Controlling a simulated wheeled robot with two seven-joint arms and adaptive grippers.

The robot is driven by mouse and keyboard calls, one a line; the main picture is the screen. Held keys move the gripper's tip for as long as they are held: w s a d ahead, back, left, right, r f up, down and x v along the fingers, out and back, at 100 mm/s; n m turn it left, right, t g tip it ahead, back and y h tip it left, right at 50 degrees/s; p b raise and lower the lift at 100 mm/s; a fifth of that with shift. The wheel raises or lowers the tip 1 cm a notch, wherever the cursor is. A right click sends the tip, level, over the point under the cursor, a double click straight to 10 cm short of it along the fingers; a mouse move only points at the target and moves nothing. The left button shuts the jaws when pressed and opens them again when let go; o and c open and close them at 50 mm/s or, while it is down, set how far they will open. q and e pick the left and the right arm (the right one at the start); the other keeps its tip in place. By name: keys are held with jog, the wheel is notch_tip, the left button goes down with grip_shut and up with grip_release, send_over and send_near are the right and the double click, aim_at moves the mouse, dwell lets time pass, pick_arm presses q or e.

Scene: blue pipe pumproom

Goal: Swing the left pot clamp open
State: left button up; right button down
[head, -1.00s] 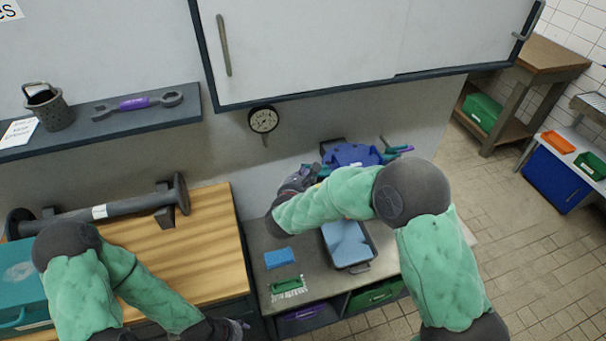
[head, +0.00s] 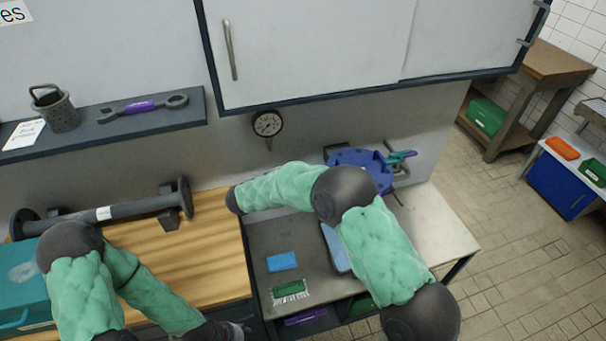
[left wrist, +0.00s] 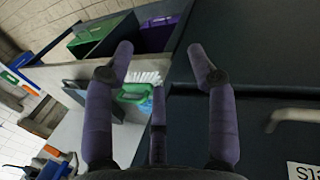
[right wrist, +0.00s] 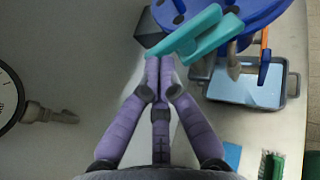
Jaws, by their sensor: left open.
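The blue pot (head: 362,163) stands against the wall at the back of the grey bench. It also shows at the top of the right wrist view (right wrist: 262,12). A teal clamp lever (right wrist: 205,36) lies at its near side there. My right gripper (right wrist: 160,62) has its fingers together, tips right at the lever's left end; I cannot tell whether they touch it. In the head view my right forearm hides that gripper and this lever. Another teal handle (head: 402,157) shows at the pot's right. My left gripper (left wrist: 160,52) is open and empty, low by the bench front.
A blue tray (right wrist: 245,88) lies before the pot. A blue sponge (head: 282,262) and a green brush (head: 289,289) lie on the bench. A gauge (head: 267,123) is on the wall. A cabinet (head: 310,50) hangs above.

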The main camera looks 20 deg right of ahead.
jog(key=shift+w+d+m+g+h+p, duration=0.25)
jog(key=shift+w+m+g+h+p, duration=0.25)
jog(key=shift+w+m+g, duration=0.35)
jog(key=shift+w+d+p, duration=0.25)
jog(key=shift+w+p, duration=0.15)
dwell(1.9)
jog(key=shift+a, duration=0.1)
